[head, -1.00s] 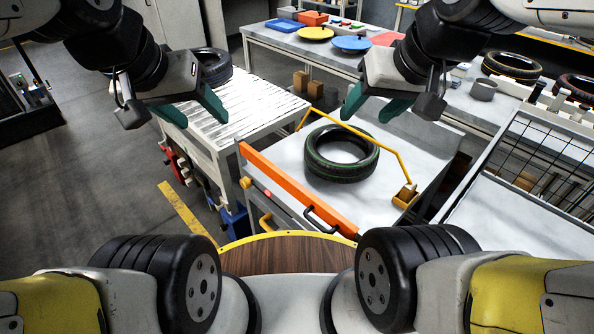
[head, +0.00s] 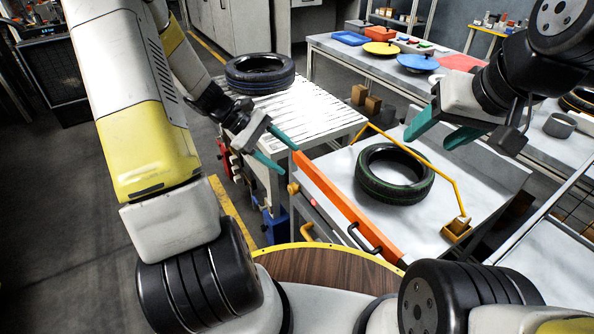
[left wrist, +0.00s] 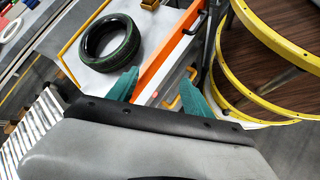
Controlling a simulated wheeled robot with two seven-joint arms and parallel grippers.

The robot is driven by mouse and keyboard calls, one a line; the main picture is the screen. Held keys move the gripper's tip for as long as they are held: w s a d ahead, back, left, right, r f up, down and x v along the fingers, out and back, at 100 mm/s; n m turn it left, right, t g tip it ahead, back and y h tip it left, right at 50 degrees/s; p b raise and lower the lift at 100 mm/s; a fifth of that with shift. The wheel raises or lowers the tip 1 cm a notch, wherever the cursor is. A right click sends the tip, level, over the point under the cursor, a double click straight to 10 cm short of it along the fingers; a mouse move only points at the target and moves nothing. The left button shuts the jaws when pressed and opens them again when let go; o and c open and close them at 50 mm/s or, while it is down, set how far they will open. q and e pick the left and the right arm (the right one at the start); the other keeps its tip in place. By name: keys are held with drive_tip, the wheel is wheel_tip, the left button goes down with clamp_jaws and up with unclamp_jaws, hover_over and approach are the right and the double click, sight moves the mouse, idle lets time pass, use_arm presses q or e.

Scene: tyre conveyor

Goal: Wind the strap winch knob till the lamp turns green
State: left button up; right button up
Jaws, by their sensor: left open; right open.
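A small orange-yellow knob (head: 293,188) sits at the left end of the orange bar (head: 345,205) on the near edge of the white table. A small red lamp (head: 313,203) shows beside it, below the bar; it looks red, not green. My left gripper (head: 291,161) is open and empty, just above and behind the knob, apart from it. In the left wrist view its teal fingers (left wrist: 160,76) are spread over the orange bar's end. My right gripper (head: 428,142) is open and empty above the table's far side.
A black tyre (head: 394,174) lies on the white table beside a yellow bar frame (head: 455,195). Another tyre (head: 260,74) lies on the roller conveyor (head: 318,112) at left. A black handle (head: 364,238) sticks out from the orange bar. Trays stand on the back table.

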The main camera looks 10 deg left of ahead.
use_arm(q)
drive_tip(key=w+a+f+n+t+h, duration=0.2)
drive_tip(key=f+n, duration=0.2)
drive_tip(key=f, duration=0.2)
drive_tip(key=w+a+f+n+t+h, duration=0.1)
drive_tip(key=w+f+n+t+h, duration=0.1)
drive_tip(key=f+n, duration=0.3)
drive_tip(key=n+t, duration=0.8)
approach(289, 190)
drive_tip(key=x, duration=0.9)
drive_tip(key=shift+w+d, duration=0.15)
drive_tip(key=shift+d, duration=0.25)
clamp_jaws()
